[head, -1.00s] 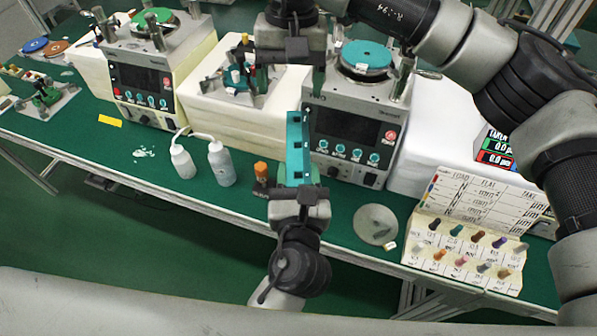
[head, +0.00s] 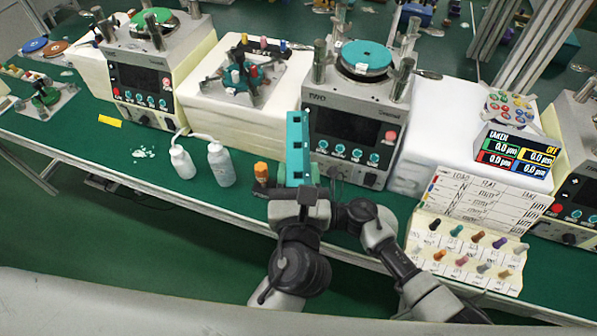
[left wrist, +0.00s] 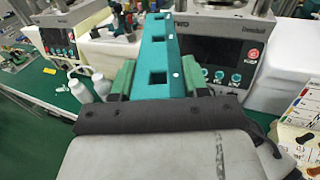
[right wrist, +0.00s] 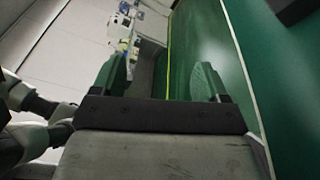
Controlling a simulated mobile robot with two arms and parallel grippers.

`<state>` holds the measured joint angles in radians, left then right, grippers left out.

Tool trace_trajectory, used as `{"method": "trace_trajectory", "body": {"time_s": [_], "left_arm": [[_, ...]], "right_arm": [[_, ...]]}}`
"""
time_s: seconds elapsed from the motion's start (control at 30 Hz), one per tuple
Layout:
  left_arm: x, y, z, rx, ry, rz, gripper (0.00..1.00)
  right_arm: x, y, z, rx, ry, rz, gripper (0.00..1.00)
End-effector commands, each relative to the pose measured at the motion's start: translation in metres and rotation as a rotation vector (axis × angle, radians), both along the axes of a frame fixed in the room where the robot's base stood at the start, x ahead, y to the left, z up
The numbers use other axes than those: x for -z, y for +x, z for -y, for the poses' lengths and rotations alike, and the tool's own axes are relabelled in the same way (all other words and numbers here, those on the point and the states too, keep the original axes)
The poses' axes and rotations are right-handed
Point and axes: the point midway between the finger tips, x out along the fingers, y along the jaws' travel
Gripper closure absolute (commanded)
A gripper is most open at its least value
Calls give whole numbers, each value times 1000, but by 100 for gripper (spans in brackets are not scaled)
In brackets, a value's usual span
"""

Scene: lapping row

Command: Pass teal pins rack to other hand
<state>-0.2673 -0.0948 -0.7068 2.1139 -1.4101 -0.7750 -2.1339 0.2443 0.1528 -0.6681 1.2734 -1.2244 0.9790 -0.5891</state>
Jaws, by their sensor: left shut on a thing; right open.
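The teal pins rack (head: 297,135) is a long flat teal bar with square dark holes. It stands up lengthwise from my left gripper (head: 298,186), in front of the middle machine. In the left wrist view the rack (left wrist: 160,45) lies between the two green fingers of the left gripper (left wrist: 156,80), which is shut on its near end. My right arm comes in from the lower right in the head view, and its wrist (head: 368,222) is just right of the left gripper; its fingertips are hidden there. In the right wrist view the right gripper (right wrist: 160,80) is open, with no rack visible between its fingers.
Two white bottles (head: 220,163) and an orange-capped item (head: 261,172) stand left of the rack. The lapping machine (head: 352,135) is close behind it. A card with several coloured pegs (head: 468,255) lies at right. The green table edge runs below.

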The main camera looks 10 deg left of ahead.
Motion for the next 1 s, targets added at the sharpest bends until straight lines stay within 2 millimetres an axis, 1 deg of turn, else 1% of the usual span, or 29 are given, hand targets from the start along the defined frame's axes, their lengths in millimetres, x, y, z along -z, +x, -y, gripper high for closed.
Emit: {"method": "trace_trajectory", "body": {"time_s": [0.03, 0.07, 0.1, 0.17, 0.2, 0.27, 0.3, 0.37, 0.4, 0.47, 0.5, 0.57, 0.6, 0.67, 0.7, 0.77, 0.8, 0.87, 0.9, 0.97, 1.0], "left_arm": [[0, 0, 0, 0, 0, 1, 81], [0, 0, 0, 0, 0, 1, 81], [0, 0, 0, 0, 0, 1, 81], [0, 0, 0, 0, 0, 1, 81], [0, 0, 0, 0, 0, 1, 81], [0, 0, 0, 0, 0, 1, 81], [0, 0, 0, 0, 0, 1, 81], [0, 0, 0, 0, 0, 1, 81], [0, 0, 0, 0, 0, 1, 81], [0, 0, 0, 0, 0, 1, 81], [0, 0, 0, 0, 0, 1, 81], [0, 0, 0, 0, 0, 1, 81], [0, 0, 0, 0, 0, 1, 81], [0, 0, 0, 0, 0, 1, 81], [0, 0, 0, 0, 0, 1, 81], [0, 0, 0, 0, 0, 1, 81], [0, 0, 0, 0, 0, 1, 81], [0, 0, 0, 0, 0, 1, 81], [0, 0, 0, 0, 0, 1, 81], [0, 0, 0, 0, 0, 1, 81], [0, 0, 0, 0, 0, 1, 81]], "right_arm": [[19, -27, -4, 64, 79, -203, 26], [28, -40, -5, 105, 124, -321, 26], [41, -57, -5, 160, 184, -480, 26], [61, -81, -3, 255, 266, -725, 26], [77, -96, 2, 327, 316, -886, 26], [103, -113, 11, 442, 372, -1094, 26], [121, -121, 20, 524, 397, -1210, 26], [148, -130, 36, 644, 419, -1352, 26], [166, -136, 47, 723, 430, -1432, 26], [192, -144, 65, 844, 435, -1532, 26], [209, -149, 78, 923, 435, -1589, 26], [233, -158, 99, 1043, 432, -1669, 26], [249, -165, 113, 1123, 427, -1715, 26], [271, -176, 134, 1244, 419, -1782, 26], [285, -184, 149, 1326, 412, -1821, 26], [304, -199, 171, 1451, 401, -1879, 26], [317, -209, 186, 1534, 395, -1915, 26], [333, -227, 208, 1660, 382, -1967, 26], [343, -239, 222, 1742, 374, -2001, 26], [355, -258, 240, 1860, 362, -2047, 26], [362, -271, 251, 1933, 351, -2075, 26]]}}
